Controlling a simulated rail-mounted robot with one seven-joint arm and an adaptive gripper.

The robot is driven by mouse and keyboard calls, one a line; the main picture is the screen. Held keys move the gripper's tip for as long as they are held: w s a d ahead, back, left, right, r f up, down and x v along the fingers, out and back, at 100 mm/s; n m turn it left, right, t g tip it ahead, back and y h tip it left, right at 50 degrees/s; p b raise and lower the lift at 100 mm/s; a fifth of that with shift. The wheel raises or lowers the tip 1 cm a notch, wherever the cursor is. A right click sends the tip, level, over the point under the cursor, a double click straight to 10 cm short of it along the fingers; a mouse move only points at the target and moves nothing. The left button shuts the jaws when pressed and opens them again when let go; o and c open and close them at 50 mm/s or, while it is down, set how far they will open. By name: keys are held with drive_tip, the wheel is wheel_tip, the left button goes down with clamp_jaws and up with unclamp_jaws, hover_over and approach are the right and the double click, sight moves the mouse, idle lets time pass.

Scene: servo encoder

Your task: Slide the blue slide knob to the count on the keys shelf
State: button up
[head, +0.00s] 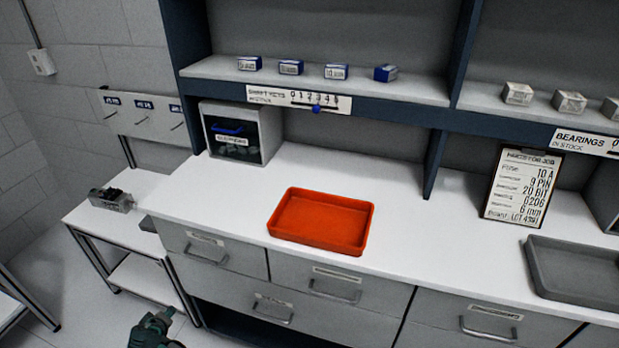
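The blue slide knob (316,108) sits on a white scale strip (300,98) on the front edge of the keys shelf (215,70). The strip reads something like "SHAFT KEYS" and carries small digits starting at 0. The knob is near the middle of the digits; its exact digit is too small to tell. Several small blue-and-white boxes (335,72) stand in a row on this shelf, the rightmost one (385,73) turned at an angle. What looks like my gripper (158,324) shows at the bottom edge, far below the shelf and away from the knob; its fingers are unclear.
An orange tray (320,222) lies empty on the white worktop (410,205). A grey bin (241,132) stands below the shelf's left end. At right are a clipboard (521,185), a grey tray (575,272) and the bearings shelf (480,97). A side table (130,235) stands left.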

drive_tip(key=s+a+r+n+t+y+b, duration=0.1)
drive_tip(key=s+a+r+n+y, duration=0.1)
drive_tip(key=s+a+r, duration=0.5)
drive_tip(key=s+a+r+n+t+y+b, duration=0.1)
drive_tip(key=s+a+r+n+y+b, duration=0.15)
drive_tip(key=a+r, duration=0.45)
drive_tip(key=s+a+r+t+y+p, duration=0.1)
drive_tip(key=a+r+y, duration=0.15)
drive_tip(key=r, duration=0.45)
drive_tip(key=w+d+r+m+t+h+p, duration=0.2)
drive_tip(key=w+d+r+p, duration=0.1)
drive_tip(key=w+d+r, duration=0.5)
drive_tip(key=m+t+h+p, duration=0.4)
drive_tip(key=m+h+p, duration=0.9)
drive_tip(key=m+p, duration=0.25)
approach(315, 111)
drive_tip(key=x, duration=0.8)
drive_tip(key=shift+w+r+p, duration=0.2)
drive_tip(key=shift+w+p, duration=0.2)
drive_tip(key=shift+w+d+f, duration=0.15)
drive_tip(key=shift+w+d, duration=0.1)
drive_tip(key=shift+w, duration=0.35)
